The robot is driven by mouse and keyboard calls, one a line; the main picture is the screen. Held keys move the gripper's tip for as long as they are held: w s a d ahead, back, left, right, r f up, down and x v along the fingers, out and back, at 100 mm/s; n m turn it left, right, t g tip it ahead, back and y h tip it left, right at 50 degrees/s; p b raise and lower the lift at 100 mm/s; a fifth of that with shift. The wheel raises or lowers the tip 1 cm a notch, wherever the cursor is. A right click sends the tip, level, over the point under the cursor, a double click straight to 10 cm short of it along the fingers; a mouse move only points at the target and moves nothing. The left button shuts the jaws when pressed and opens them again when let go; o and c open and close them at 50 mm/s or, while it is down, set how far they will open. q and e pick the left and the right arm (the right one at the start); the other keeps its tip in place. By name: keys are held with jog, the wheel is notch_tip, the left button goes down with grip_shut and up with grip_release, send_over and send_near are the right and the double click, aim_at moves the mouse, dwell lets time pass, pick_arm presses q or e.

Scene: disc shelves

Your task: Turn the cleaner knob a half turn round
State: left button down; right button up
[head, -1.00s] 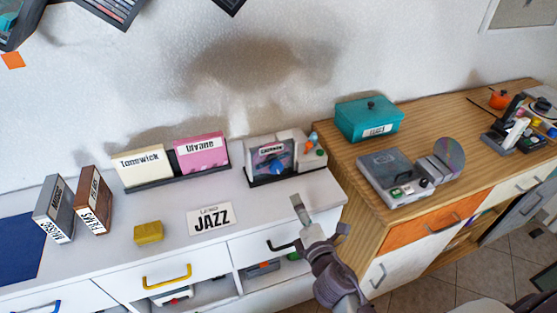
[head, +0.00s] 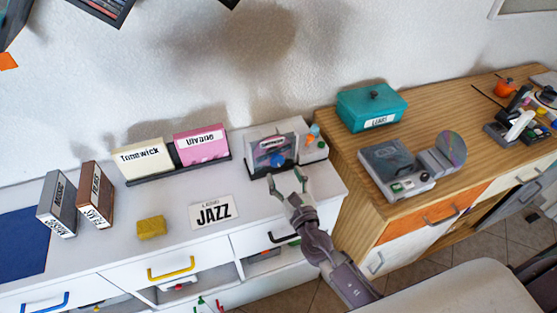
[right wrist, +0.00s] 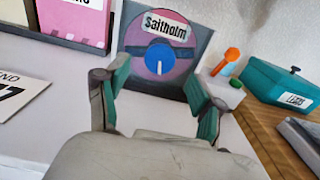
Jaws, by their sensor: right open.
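My right gripper (head: 287,178) is open, just in front of the cleaner and apart from the knob. In the right wrist view its two teal-padded fingers (right wrist: 158,88) spread to either side below the knob, with nothing between them. My left gripper is not in view.
A JAZZ card (head: 214,211), a yellow block (head: 151,227) and a sleeve rack (head: 180,176) lie to the left on the counter. An orange-topped piece (head: 313,131) stands at the cleaner's right. A teal box (head: 371,106) and a grey player (head: 396,168) sit on the wooden cabinet.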

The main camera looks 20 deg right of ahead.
aim_at(278, 163)
jog(key=w, duration=0.5)
jog(key=shift+w+a, duration=0.1)
jog(key=c, duration=1.1)
jog(key=shift+f+m+b, duration=0.1)
jog(key=shift+m+b, duration=0.2)
jog(key=shift+m, duration=0.3)
jog(key=shift+c, duration=0.2)
jog(key=shift+m, duration=1)
jog(key=o, duration=1.1)
jog(key=shift+o, duration=0.2)
